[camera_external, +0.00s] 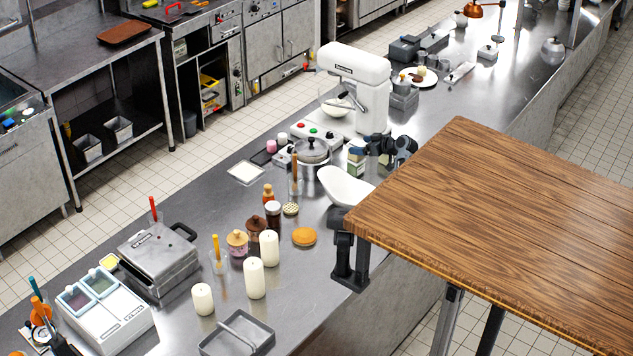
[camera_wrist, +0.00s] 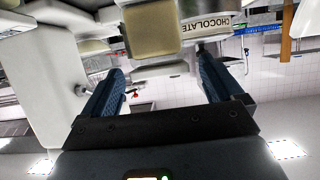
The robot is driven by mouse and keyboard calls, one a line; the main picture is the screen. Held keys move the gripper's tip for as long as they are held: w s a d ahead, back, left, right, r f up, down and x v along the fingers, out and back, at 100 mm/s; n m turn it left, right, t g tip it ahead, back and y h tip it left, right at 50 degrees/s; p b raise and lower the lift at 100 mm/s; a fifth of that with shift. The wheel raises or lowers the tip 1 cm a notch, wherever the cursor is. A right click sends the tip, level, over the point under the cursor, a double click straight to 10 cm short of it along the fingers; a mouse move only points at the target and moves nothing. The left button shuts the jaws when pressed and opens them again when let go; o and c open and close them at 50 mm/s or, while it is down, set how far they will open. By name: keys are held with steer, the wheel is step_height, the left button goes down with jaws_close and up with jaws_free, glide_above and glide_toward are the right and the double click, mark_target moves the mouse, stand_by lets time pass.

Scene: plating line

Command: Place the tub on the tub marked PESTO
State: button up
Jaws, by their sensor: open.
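In the outside view a small tub (camera_external: 356,160) with a pale top and a green band stands beside the steel pot; its lettering is too small to read. My gripper (camera_external: 378,146) is just right of and behind it, partly hidden by my arm. In the wrist view my gripper (camera_wrist: 160,68) is open, its two blue fingers apart. A beige block-like thing (camera_wrist: 151,28), perhaps a tub, shows beyond the gap between them. A label reading CHOCOLATE (camera_wrist: 206,25) shows beside it, near the right fingertip. I see no PESTO mark.
A steel pot (camera_external: 311,152), a white scoop-shaped bowl (camera_external: 346,188) and a stand mixer (camera_external: 372,90) crowd the gripper. A button panel (camera_external: 312,132) lies to the left. Candles (camera_external: 254,279) and jars stand nearer. A wooden top (camera_external: 500,220) covers the right foreground.

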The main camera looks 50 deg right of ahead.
steer(key=p+v, duration=0.3)
steer(key=v, duration=0.6)
